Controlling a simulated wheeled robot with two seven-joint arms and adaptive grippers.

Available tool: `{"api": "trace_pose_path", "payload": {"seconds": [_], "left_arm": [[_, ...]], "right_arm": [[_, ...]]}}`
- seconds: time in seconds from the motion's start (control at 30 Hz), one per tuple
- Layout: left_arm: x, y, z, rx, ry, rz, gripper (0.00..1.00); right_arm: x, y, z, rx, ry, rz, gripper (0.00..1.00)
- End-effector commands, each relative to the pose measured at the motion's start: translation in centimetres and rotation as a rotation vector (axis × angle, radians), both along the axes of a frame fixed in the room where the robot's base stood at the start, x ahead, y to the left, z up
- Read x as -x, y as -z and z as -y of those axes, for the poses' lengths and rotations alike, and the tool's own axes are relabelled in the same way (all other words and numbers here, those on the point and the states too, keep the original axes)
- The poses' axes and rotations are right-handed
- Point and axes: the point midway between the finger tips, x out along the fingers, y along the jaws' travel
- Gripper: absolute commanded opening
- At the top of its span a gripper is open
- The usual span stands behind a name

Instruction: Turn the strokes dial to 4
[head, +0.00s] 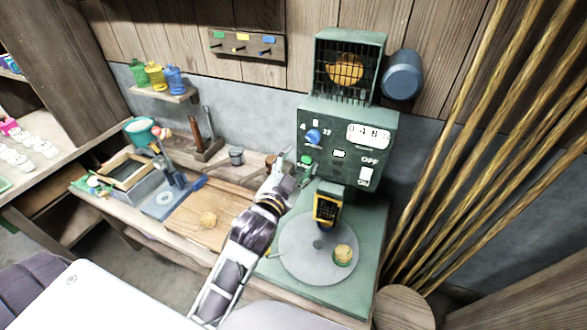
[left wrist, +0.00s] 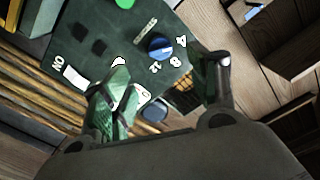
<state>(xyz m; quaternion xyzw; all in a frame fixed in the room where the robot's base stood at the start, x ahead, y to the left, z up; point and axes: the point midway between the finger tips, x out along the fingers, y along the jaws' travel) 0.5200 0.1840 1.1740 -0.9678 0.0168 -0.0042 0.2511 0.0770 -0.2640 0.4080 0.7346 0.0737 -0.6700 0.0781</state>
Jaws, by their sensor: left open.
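The strokes dial (head: 313,136) is a round blue knob on the front of the green machine (head: 345,120), with the marks 4, 8 and 12 around it. The mark it points to is too small to tell. The dial also shows in the left wrist view (left wrist: 160,48), upper middle, near its 4 and 12 marks. My left gripper (head: 290,167) is in front of the panel, below and left of the dial. In the left wrist view its two fingers (left wrist: 165,82) are spread and empty, and the dial appears beyond the gap, apart from them. My right gripper is out of view.
A green button (head: 306,159) sits close by my left gripper. An ON/OFF switch (head: 366,177) and a counter (head: 368,136) are to the right. Rope-like poles (head: 450,150) stand at right.

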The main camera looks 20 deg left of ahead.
Motion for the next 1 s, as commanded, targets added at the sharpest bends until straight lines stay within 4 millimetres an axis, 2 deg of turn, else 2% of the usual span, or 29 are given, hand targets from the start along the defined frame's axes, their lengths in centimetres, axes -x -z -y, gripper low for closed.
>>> {"api": "trace_pose_path", "payload": {"seconds": [0.4,1.0], "left_arm": [[2.0,0.0,-0.1,0.0,0.0,-0.001,0.6],[2.1,0.0,-0.1,0.0,0.0,0.0,0.6]], "right_arm": [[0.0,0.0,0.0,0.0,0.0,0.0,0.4],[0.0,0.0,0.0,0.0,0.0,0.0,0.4]]}}
